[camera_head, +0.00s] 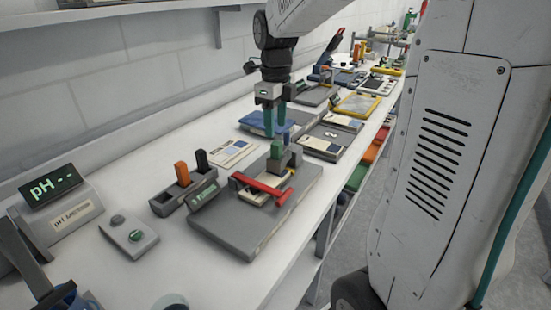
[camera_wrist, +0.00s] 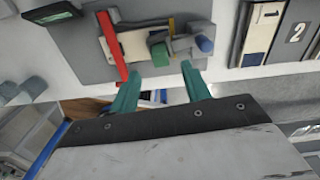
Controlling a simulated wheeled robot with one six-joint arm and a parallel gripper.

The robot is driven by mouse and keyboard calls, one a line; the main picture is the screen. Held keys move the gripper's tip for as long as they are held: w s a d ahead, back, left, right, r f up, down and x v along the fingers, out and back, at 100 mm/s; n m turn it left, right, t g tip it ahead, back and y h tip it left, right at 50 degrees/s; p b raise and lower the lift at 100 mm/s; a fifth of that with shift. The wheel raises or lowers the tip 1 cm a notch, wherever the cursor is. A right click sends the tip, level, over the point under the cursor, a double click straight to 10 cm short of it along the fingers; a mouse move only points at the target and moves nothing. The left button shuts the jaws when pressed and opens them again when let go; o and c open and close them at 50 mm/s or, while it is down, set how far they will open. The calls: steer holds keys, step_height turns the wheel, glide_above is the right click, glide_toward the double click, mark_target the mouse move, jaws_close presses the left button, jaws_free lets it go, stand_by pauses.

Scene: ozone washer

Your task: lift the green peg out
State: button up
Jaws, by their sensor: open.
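The green peg (camera_head: 277,149) stands upright in a grey block (camera_head: 287,160) on a grey base plate (camera_head: 232,226). In the wrist view the green peg (camera_wrist: 159,54) shows just beyond my fingertips, roughly centred between them. My gripper (camera_head: 275,134) points down from above, its two teal fingers close over the peg's top. In the wrist view my gripper (camera_wrist: 160,70) is open with a clear gap between the fingers, and nothing is held. Whether the fingertips reach down beside the peg, I cannot tell.
A red bar (camera_head: 258,185) lies across the fixture in front of the peg. A blue rounded piece (camera_wrist: 205,45) is beside the peg in the wrist view. A grey holder with an orange peg (camera_head: 182,173) and a black peg (camera_head: 202,160) stands left. A pH meter (camera_head: 54,187) is farther left.

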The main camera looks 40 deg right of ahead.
mark_target(277, 143)
step_height(277, 143, down, 8)
steer(key=shift+s+r, duration=0.15)
steer(key=shift+r, duration=0.1)
jaws_close()
